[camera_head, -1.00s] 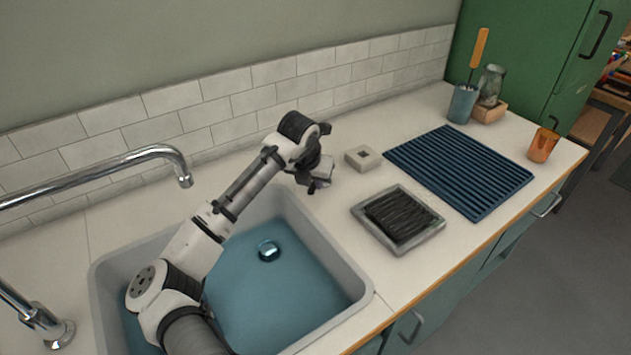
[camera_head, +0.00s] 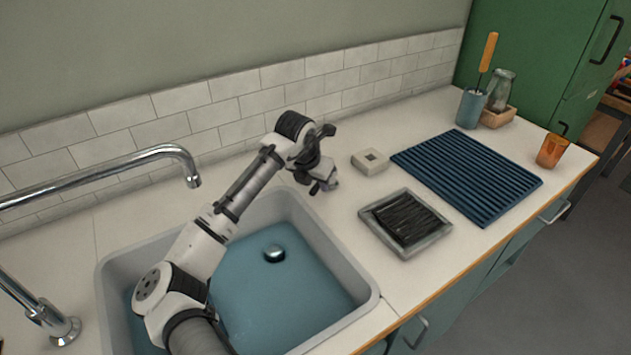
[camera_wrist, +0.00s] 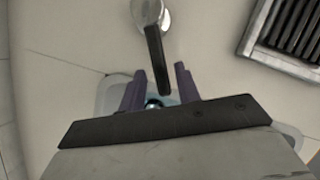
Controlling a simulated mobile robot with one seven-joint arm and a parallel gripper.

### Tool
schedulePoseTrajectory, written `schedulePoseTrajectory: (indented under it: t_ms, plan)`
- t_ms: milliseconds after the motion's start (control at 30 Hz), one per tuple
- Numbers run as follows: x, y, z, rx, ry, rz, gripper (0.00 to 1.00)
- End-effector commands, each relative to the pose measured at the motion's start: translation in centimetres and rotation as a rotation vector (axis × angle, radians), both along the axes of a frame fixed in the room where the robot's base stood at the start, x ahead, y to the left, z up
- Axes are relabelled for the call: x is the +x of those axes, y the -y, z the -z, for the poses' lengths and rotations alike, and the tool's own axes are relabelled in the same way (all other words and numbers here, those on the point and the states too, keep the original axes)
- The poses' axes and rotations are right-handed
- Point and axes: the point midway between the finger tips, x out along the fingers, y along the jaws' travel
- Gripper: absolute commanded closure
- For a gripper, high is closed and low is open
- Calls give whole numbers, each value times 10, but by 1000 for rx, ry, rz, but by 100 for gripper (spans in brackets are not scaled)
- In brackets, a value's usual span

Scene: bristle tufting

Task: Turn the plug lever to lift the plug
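The plug lever is a dark bar (camera_wrist: 158,62) on a round metal base (camera_wrist: 150,14), seen in the wrist view on the pale counter. My gripper (camera_wrist: 160,84) is open, its two purple fingers on either side of the lever's free end with gaps showing. Whether it touches the lever I cannot tell. In the head view my gripper (camera_head: 326,184) hangs over the counter just beyond the sink's far right corner and hides the lever. The shiny round plug (camera_head: 274,253) sits in the blue sink bottom. Part of it also shows between the fingers in the wrist view (camera_wrist: 153,103).
The grey-rimmed sink (camera_head: 330,255) lies under my arm. A framed tray with dark bristles (camera_head: 405,222), a small pale block (camera_head: 369,161) and a blue ribbed mat (camera_head: 468,175) lie to the right. A chrome faucet (camera_head: 120,168) stands left. The tiled wall is behind.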

Motion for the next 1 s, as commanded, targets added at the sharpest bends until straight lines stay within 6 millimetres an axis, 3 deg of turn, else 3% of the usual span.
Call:
schedulePoseTrajectory:
  t_ms: [300, 467, 1000]
  plan:
    - [-1, 0, 0, 0, -2, 1, 62]
    - [-4, -2, -11, 1, 1, 1, 62]
    - [-43, -19, -112, 1, 1, 1, 62]
